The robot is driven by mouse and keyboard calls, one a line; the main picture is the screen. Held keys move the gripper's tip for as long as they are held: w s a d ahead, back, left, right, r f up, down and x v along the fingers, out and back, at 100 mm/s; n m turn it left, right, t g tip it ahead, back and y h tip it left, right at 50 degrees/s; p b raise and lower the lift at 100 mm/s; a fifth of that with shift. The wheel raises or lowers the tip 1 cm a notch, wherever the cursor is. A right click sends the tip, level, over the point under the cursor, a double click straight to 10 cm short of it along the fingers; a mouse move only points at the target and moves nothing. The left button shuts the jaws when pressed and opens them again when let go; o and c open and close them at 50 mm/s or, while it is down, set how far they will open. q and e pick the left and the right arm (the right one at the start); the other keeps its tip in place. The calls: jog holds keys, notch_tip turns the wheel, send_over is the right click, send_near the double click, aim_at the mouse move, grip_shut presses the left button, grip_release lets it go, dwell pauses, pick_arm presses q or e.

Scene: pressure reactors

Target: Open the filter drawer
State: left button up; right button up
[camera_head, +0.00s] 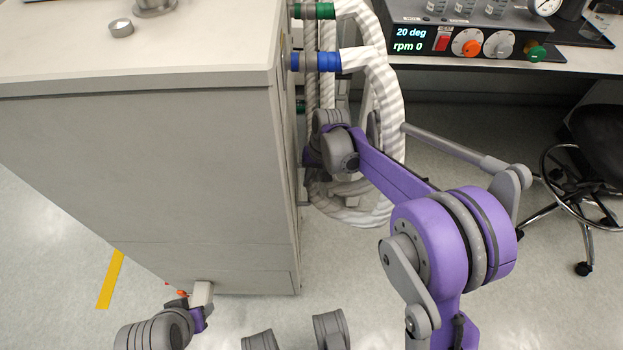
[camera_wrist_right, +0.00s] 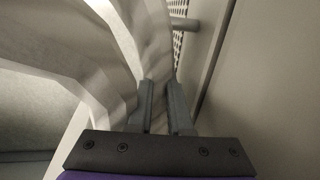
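A grey cabinet (camera_head: 150,180) fills the left of the head view, and I cannot make out a drawer labelled as the filter drawer. In the right wrist view, a short grey bar (camera_wrist_right: 186,23) sticks out beside a perforated panel (camera_wrist_right: 178,42) on a flat grey wall. My right gripper (camera_wrist_right: 161,85) is open, its fingers parallel with a narrow gap, below the bar and apart from it. In the head view its fingers are hidden. My left gripper (camera_head: 203,305) is low at the cabinet's front bottom, and its fingers do not show clearly.
White wrapped hoses (camera_head: 385,110) hang close beside my right gripper, also filling the left of the right wrist view (camera_wrist_right: 105,50). A control panel (camera_head: 460,42) stands on a bench at top right. A stool (camera_head: 600,150) is at far right.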

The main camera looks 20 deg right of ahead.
grip_shut()
dwell(1.0)
jog(key=s+d+p, duration=0.1)
jog(key=s+d, duration=0.3)
jog(key=d, duration=1)
jog(key=s+d+p, duration=0.1)
jog(key=s+d, duration=0.3)
jog(key=d, duration=1)
jog(key=shift+p, duration=0.3)
jog(key=o, duration=0.6)
grip_release()
jog(key=r+p, duration=0.1)
jog(key=r, duration=0.2)
jog(key=d+r, duration=0.1)
jog(key=r, duration=0.3)
jog(key=r+p, duration=0.1)
jog(key=r, duration=0.2)
jog(key=shift+s+d+r+p, duration=0.25)
jog(key=shift+d+r+p, duration=0.1)
jog(key=shift+d, duration=0.05)
